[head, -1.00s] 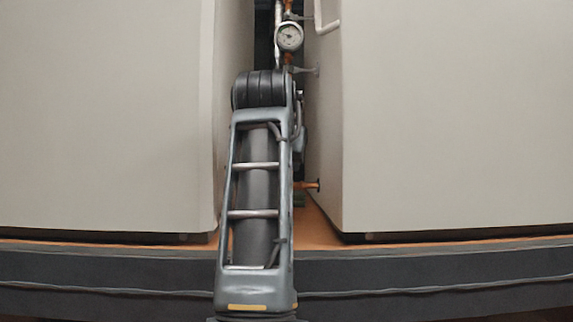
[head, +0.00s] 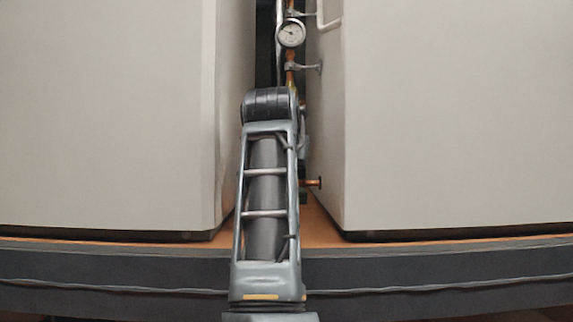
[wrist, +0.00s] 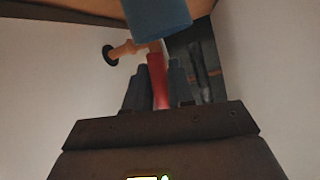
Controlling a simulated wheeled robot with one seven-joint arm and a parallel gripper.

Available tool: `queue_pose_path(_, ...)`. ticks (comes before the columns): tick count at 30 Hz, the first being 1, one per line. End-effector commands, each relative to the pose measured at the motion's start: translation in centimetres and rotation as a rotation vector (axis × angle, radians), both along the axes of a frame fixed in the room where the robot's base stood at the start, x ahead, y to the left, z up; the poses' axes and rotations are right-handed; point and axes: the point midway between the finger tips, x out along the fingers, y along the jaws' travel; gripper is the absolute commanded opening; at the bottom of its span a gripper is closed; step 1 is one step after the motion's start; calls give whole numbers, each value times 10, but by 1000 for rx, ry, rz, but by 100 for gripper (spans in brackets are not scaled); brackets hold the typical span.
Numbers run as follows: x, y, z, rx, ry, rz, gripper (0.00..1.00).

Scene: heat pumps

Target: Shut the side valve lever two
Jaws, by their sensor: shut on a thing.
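In the wrist view a red valve lever (wrist: 157,80) stands between the two dark fingers of my gripper (wrist: 159,88), which is shut on it. A blue cylindrical part (wrist: 158,16) is just beyond the lever. A copper stub with a dark round cap (wrist: 124,50) sticks out to the left of it. In the head view the same stub (head: 312,183) shows low in the gap, right of my arm. My arm reaches into the gap and hides the lever and my gripper there.
Two large pale cabinets (head: 105,120) (head: 455,120) flank the narrow gap. A pressure gauge (head: 291,33) on copper pipes is at the top of the gap. An orange-brown floor strip (head: 320,226) lies below.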

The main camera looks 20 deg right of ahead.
Motion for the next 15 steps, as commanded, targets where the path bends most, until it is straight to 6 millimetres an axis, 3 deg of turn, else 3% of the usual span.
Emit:
queue_pose_path(3, 0, 0, 0, 0, 0, -1, 0)
queue_pose_path(15, 0, 0, 0, 2, 0, -1, 0)
